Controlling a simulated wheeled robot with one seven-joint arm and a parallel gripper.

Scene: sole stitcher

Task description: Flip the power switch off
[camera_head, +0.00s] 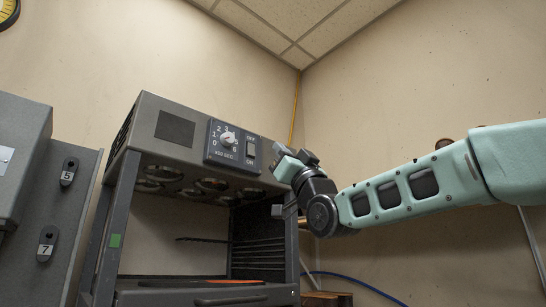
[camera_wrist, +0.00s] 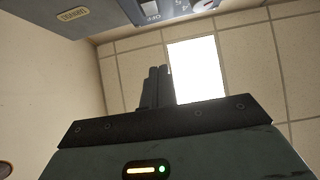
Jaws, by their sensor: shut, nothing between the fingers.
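The power switch (camera_head: 251,149) is a small dark rocker on the control panel (camera_head: 212,155), between an OFF label above and an ON label below. I cannot tell which way it is set. My gripper (camera_head: 281,151) is just right of the switch, close to the machine's front right edge, and looks apart from the switch. In the wrist view, my gripper's fingers (camera_wrist: 158,85) are together with nothing between them.
A numbered dial (camera_head: 228,140) sits left of the switch. The grey machine (camera_head: 175,128) has an open bay below, with several round parts under its hood. A grey cabinet (camera_head: 62,215) stands at the left. A blue cable (camera_head: 352,281) runs low at the right.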

